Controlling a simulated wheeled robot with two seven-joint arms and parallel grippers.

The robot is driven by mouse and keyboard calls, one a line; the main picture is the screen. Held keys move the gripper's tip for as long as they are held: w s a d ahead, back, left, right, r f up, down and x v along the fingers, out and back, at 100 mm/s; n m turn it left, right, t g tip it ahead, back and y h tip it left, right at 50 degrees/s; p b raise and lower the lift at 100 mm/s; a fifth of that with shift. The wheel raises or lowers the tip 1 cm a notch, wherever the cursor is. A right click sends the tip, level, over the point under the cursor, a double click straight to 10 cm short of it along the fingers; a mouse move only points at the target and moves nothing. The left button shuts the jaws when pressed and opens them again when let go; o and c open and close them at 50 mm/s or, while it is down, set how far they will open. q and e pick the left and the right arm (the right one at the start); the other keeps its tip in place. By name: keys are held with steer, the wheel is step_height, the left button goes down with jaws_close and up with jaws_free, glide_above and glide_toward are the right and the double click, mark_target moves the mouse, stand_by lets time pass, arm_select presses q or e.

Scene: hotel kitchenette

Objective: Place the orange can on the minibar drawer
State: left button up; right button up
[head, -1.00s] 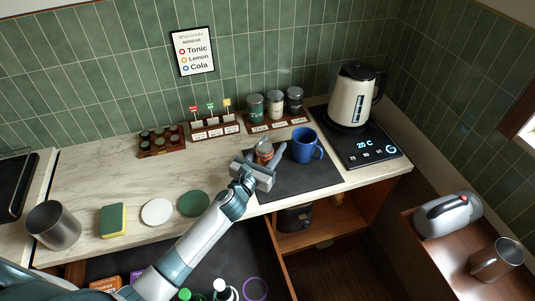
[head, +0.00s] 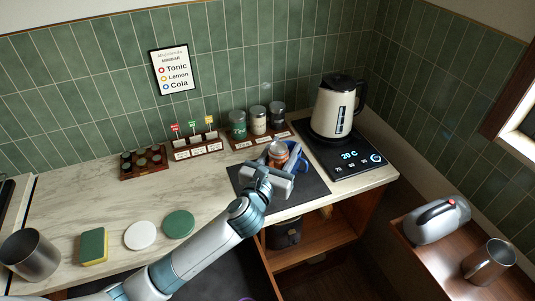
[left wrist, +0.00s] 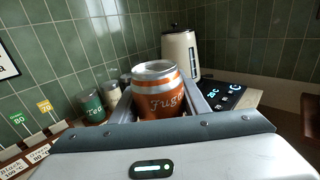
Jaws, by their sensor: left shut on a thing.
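My left gripper (head: 280,163) is shut on the orange can (head: 278,152) and holds it over the dark mat. In the left wrist view the can (left wrist: 158,92) stands roughly upright between the fingers, with a silver top and white lettering. The blue mug (head: 299,158) is right behind the can and gripper, partly hidden. The minibar drawer is barely in view; a dark area (head: 215,265) below the counter front seems to be part of it, mostly cut off and behind my arm. My right gripper is not in view.
The kettle (head: 336,108) stands on its black base (head: 345,152) at right. Jars (head: 258,121) and a labelled rack (head: 197,147) line the wall. A sponge (head: 94,247), white disc (head: 140,235), green disc (head: 178,224) and metal cup (head: 30,256) sit along the counter's front.

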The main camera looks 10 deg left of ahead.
arm_select(q)
steer(key=d+r, duration=0.1)
steer(key=d, duration=0.1)
steer(key=shift+s+d+r, duration=0.3)
steer(key=shift+s+r, duration=0.05)
stand_by(0.4)
steer(key=s+a+f+n+y+b, duration=0.2)
steer(key=s+a+b, duration=0.4)
steer(key=s+a, duration=0.5)
steer(key=shift+s+a+f+y, duration=0.15)
steer(key=shift+a+f+y, duration=0.45)
steer(key=shift+a, duration=0.65)
steer(key=shift+r, duration=0.15)
